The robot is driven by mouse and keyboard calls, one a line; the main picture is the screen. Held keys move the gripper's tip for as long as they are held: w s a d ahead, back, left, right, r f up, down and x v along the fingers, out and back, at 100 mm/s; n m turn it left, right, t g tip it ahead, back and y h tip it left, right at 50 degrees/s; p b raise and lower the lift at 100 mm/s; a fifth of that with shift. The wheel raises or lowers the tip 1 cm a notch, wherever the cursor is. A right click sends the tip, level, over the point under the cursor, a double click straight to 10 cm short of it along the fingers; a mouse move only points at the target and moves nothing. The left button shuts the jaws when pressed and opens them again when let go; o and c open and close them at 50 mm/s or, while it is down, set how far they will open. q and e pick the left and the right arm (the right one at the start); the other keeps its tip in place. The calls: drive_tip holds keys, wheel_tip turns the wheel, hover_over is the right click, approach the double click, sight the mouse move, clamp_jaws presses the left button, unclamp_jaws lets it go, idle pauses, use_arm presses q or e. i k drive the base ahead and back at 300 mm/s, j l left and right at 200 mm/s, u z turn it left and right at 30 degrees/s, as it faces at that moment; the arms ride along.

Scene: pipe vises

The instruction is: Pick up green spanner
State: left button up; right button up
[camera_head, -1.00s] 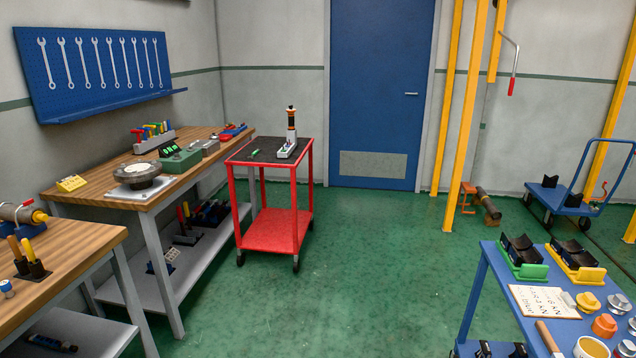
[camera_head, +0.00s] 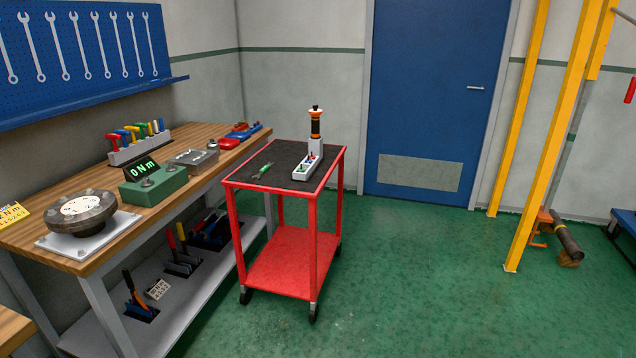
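The green spanner (camera_head: 263,170) lies flat on the black top of the red cart (camera_head: 233,184), towards its left side. It is small in the head view and nothing covers it. To its right on the same top stands a white holder (camera_head: 306,167) with small coloured parts and an upright orange and black tool (camera_head: 315,124) behind it. Neither of my grippers shows in the head view.
A wooden workbench (camera_head: 192,151) runs along the left with a torque tester (camera_head: 154,185), a round device (camera_head: 82,215) and a rack of coloured handles (camera_head: 138,147). Green floor (camera_head: 420,280) is clear in front and right of the cart. Yellow posts (camera_head: 555,140) stand at the right.

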sight(265, 168)
drive_tip(key=i+l+u, duration=0.25)
drive_tip(key=i, duration=0.15)
drive_tip(key=i+l+u, duration=0.25)
drive_tip(key=i, duration=0.2)
drive_tip(key=i+l+z, duration=0.15)
drive_tip(key=i, duration=0.65)
